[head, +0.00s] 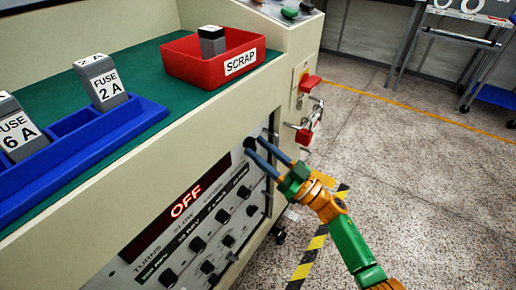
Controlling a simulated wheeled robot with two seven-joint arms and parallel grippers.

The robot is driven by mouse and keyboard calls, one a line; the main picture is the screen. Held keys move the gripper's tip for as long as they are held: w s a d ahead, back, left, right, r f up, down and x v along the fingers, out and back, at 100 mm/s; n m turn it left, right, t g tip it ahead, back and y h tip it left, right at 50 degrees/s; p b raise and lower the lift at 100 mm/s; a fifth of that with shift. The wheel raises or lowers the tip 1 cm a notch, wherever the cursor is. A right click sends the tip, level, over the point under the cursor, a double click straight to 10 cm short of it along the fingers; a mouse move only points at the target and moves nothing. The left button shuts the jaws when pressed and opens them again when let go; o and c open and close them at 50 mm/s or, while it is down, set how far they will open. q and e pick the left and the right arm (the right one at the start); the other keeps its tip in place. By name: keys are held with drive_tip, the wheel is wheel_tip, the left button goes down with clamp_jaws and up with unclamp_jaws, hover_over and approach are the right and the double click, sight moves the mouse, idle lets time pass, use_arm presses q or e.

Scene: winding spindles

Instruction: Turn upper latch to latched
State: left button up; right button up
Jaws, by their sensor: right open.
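My right gripper (254,146) reaches in from the lower right, with its two blue fingers apart. Its fingertips are at the upper right corner of the front panel (140,255), on either side of a small dark round part (249,142). This part looks like the upper latch, but it is small and partly covered, so I cannot tell which way it is turned. I cannot tell whether the fingers touch it. My left gripper is not in view.
The panel has a red OFF display (186,201) and several black knobs. A red padlock (304,137) hangs by a red switch (309,83) on the side. A red SCRAP bin (190,67) and a blue fuse tray (75,155) stand above.

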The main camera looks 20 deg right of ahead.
drive_tip(key=shift+w+a, duration=0.15)
drive_tip(key=shift+w, duration=0.05)
drive_tip(key=c, duration=0.6)
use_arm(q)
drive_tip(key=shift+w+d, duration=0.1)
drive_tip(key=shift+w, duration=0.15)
use_arm(e)
clamp_jaws()
